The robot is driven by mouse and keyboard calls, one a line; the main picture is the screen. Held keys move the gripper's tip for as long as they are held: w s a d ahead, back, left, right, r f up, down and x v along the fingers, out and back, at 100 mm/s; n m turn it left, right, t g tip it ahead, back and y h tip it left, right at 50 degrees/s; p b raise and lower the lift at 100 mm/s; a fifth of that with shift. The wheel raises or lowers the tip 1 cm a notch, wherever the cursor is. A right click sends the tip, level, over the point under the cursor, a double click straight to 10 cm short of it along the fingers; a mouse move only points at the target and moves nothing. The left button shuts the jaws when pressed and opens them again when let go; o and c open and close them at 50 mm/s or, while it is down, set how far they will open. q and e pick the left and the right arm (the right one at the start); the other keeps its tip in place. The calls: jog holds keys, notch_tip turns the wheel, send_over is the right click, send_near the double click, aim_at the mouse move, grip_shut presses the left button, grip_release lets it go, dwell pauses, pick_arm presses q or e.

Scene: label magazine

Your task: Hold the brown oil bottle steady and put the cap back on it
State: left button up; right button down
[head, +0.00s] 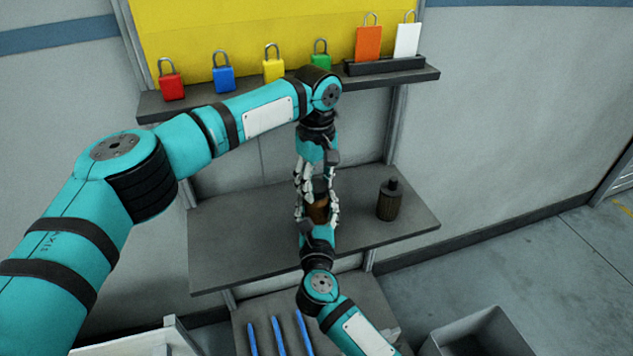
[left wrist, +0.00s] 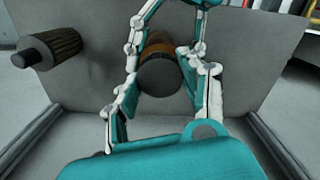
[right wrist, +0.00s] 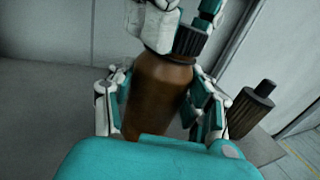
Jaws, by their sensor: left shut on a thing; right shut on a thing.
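The brown oil bottle (head: 319,209) stands upright on the grey shelf; it fills the middle of the right wrist view (right wrist: 160,88). My right gripper (right wrist: 160,100) is shut around its body, one finger on each side. My left gripper (left wrist: 160,80) comes from above and is shut on the dark ribbed cap (right wrist: 190,40), whose round top faces the left wrist camera (left wrist: 160,77). The cap is at the top of the bottle. The left fingers hide part of the neck, so I cannot tell whether the cap is seated or just above it.
A second, dark bottle with a black cap (head: 389,202) stands to the right on the same shelf (head: 240,245). Several coloured padlocks (head: 224,75) line the upper shelf (head: 160,104). Blue strips (head: 278,335) lie lower down, and a grey bin (head: 480,335) is at the lower right.

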pick_arm(q)
jog(key=m, duration=0.5)
jog(key=shift+f+m, duration=0.1)
jog(key=shift+m, duration=0.2)
jog(key=m, duration=1.8)
jog(key=o, duration=1.4)
notch_tip(320, 180, up, 12)
